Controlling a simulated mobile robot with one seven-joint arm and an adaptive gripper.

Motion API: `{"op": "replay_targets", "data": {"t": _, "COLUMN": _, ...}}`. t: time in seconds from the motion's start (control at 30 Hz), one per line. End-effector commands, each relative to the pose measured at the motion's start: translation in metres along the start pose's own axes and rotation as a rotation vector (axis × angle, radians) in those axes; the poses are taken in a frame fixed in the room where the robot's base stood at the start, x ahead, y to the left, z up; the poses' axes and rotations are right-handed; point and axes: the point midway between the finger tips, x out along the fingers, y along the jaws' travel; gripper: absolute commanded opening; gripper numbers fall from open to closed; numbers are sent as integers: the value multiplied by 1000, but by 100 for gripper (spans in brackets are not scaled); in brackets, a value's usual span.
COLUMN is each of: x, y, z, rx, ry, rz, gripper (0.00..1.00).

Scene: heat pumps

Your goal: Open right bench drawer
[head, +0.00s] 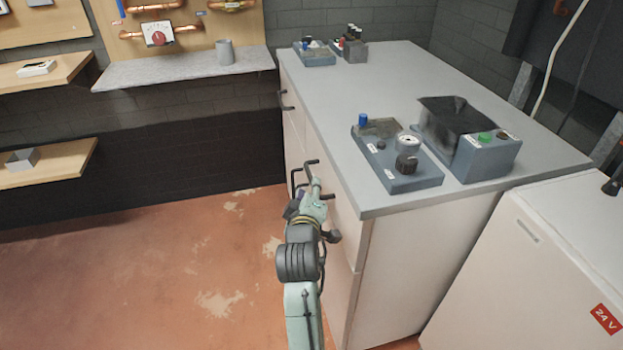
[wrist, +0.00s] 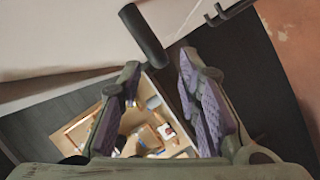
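The grey-topped bench (head: 400,95) has pale drawer fronts on its left side, with dark bar handles. In the head view, my gripper (head: 311,178) is beside the drawer fronts near the bench's near end, and its fingers and a handle there overlap. In the wrist view, my gripper (wrist: 160,80) has its two purple-padded fingers spread with nothing between the pads. A dark bar handle (wrist: 145,36) lies just beyond the fingertips, in front of a pale front. I see no contact with it. Whether the right drawer is fully closed is unclear.
A farther handle (head: 286,101) is on the bench's left side. Devices (head: 398,160) stand on the bench top. A white unit (head: 530,270) stands at the near right. Wall shelves (head: 180,70) are at the back left. The orange floor (head: 150,270) left of the bench is clear.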

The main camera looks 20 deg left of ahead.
Motion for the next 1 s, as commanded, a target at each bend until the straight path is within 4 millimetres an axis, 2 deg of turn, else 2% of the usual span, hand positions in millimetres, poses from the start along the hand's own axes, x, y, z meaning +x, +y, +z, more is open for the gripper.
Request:
{"op": "replay_targets", "data": {"t": 0.1, "x": 22, "y": 2, "z": -1, "rx": 1, "ry": 0, "rz": 0, "gripper": 32}}
{"op": "replay_targets", "data": {"t": 0.33, "x": 46, "y": 1, "z": -1, "rx": 2, "ry": 2, "rz": 0, "gripper": 32}}
{"op": "replay_targets", "data": {"t": 0.67, "x": 50, "y": 0, "z": -1, "rx": 2, "ry": 3, "rz": 1, "gripper": 32}}
{"op": "replay_targets", "data": {"t": 1.0, "x": 50, "y": 0, "z": -1, "rx": 2, "ry": 3, "rz": 1, "gripper": 10}}
